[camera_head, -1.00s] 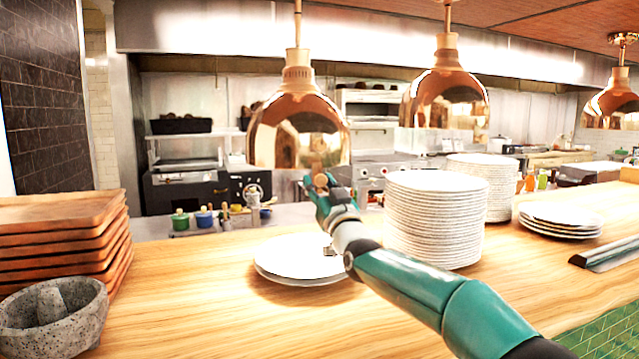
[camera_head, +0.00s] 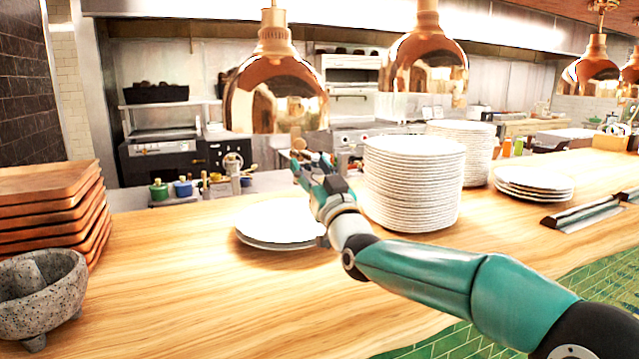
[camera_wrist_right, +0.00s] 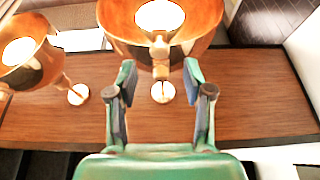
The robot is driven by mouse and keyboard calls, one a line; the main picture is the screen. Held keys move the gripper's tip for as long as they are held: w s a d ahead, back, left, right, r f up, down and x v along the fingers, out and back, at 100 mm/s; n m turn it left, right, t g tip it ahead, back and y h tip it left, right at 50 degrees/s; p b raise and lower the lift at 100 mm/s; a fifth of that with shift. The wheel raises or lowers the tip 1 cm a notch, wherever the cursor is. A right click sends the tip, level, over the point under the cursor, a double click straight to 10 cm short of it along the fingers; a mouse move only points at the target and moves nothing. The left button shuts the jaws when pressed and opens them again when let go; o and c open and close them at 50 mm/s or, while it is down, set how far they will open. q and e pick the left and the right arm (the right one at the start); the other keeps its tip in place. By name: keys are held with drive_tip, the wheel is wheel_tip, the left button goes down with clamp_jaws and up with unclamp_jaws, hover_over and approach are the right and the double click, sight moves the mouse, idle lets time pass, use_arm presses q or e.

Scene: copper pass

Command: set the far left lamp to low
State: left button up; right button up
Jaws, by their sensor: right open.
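The far left lamp (camera_head: 275,95) is a shiny copper dome hanging over the wooden counter. A small copper knob (camera_head: 298,144) shows just below its lower right rim. My right gripper (camera_head: 308,166) is just below the knob, its jaws apart. In the right wrist view the open fingers (camera_wrist_right: 160,72) point at the same knob (camera_wrist_right: 160,48), which is in line with the gap between them, near the tips. Nothing is held. The lamp's glowing underside (camera_wrist_right: 160,15) shows behind the knob. The knob's setting cannot be read. My left gripper is out of view.
A middle lamp (camera_head: 424,70) and farther lamps (camera_head: 588,70) hang to the right. On the counter stand tall plate stacks (camera_head: 412,190), low plates (camera_head: 275,225), wooden trays (camera_head: 45,215) and a stone mortar (camera_head: 40,295). The front middle of the counter is clear.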

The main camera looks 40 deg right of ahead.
drive_tip(key=v, duration=0.4)
drive_tip(key=shift+s+a+f, duration=0.1)
drive_tip(key=shift+s+f, duration=0.05)
idle(0.4)
